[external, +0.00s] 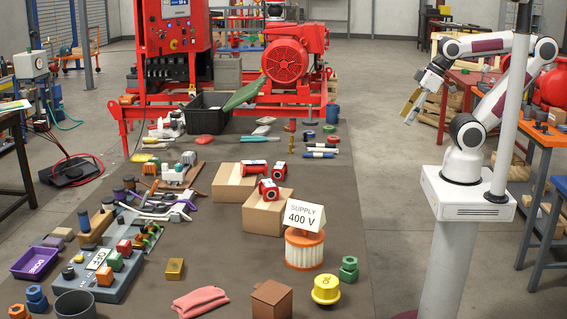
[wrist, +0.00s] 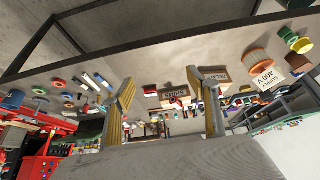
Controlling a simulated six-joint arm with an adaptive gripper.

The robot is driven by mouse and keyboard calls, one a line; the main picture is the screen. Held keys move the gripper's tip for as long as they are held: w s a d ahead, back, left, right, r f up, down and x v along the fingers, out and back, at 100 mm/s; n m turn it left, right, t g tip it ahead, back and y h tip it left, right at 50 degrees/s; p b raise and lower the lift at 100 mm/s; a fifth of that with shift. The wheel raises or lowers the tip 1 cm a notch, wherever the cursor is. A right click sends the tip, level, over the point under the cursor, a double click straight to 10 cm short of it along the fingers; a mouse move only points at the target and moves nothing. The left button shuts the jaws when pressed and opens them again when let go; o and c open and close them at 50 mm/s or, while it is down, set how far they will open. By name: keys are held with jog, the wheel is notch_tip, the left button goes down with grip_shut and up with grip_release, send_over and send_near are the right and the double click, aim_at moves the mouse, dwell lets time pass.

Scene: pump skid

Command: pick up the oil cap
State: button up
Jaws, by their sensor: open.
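The oil cap (external: 326,290) is a round yellow cap with a raised, notched top and dark marking. It sits upright on the dark mat near the front right, in the external view. My gripper (external: 412,105) is far behind and above it, raised at the right side of the mat and tilted downward. The wrist view shows the two fingers of my gripper (wrist: 161,80) spread apart with nothing between them. Small yellow and green things show at that view's upper right, too small to identify surely.
An orange filter (external: 304,249) bearing a white 400 V sign (external: 302,215) stands just behind left of the cap. A brown block (external: 271,300) stands to the left. A pale post (external: 498,100) rises beside my arm.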

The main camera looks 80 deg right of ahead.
jog(key=shift+w, duration=0.1)
jog(key=w+a+r+n+t, duration=0.15)
jog(key=w+a, duration=0.25)
jog(key=w, duration=0.6)
jog(key=w+a+n+t+y, duration=0.2)
jog(key=w+a+n+y, duration=0.1)
jog(key=w+a, duration=0.95)
jog(key=n+g+y, duration=0.2)
jog(key=n+y, duration=0.5)
jog(key=y, duration=0.2)
send_over(332, 275)
jog(key=s+d, duration=0.2)
jog(key=d, duration=0.4)
notch_tip(332, 275, down, 16)
jog(key=shift+n+g, duration=0.65)
jog(key=shift+n, duration=0.1)
jog(key=f, duration=0.2)
jog(key=a+f, duration=0.1)
jog(key=f, duration=0.4)
jog(key=shift+w+a+f, duration=0.1)
jog(key=shift+a+f, duration=0.05)
jog(key=shift+f, duration=0.05)
